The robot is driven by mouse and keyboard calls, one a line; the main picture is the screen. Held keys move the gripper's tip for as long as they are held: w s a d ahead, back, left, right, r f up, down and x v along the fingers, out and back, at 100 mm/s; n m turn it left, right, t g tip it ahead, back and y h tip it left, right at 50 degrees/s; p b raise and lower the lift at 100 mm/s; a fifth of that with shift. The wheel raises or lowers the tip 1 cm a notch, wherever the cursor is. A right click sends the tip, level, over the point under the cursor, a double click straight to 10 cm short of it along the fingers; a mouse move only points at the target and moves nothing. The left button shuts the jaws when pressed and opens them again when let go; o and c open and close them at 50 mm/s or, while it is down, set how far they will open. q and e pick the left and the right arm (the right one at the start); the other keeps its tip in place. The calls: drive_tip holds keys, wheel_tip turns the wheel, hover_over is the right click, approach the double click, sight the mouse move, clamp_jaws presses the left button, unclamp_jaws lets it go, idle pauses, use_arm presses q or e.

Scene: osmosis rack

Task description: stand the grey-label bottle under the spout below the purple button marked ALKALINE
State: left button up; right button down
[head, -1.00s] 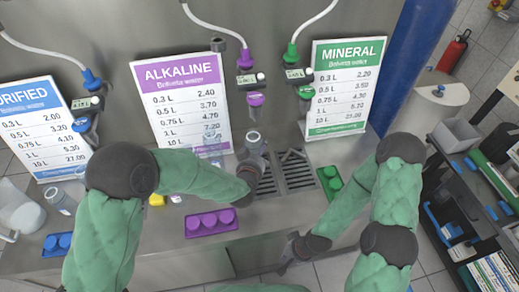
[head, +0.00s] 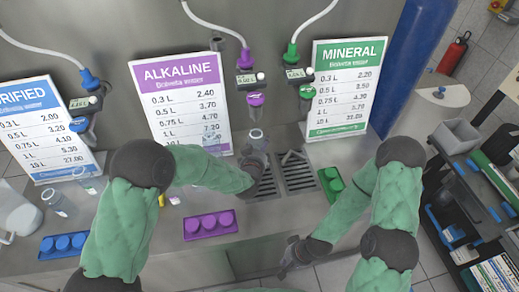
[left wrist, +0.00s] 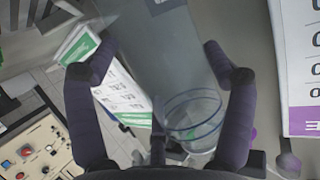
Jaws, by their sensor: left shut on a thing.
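My left gripper (head: 254,160) is shut on a clear bottle (head: 256,140) above the left drain grate. In the left wrist view the bottle (left wrist: 165,65) lies between the two fingers (left wrist: 160,60), with a broad grey surface and a clear end with a blue ring. The purple ALKALINE button (head: 256,99) is on the dispenser just above the bottle's mouth.
The purple ALKALINE price sign (head: 184,103) stands left of the bottle and the green MINERAL sign (head: 346,87) right.

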use_arm(q)
drive_tip(key=shift+f, duration=0.2)
drive_tip(key=o, duration=0.8)
drive_tip(key=shift+r, duration=0.15)
drive_tip(key=p+v, duration=0.2)
drive_tip(key=v, duration=1)
drive_tip(key=shift+r, duration=0.15)
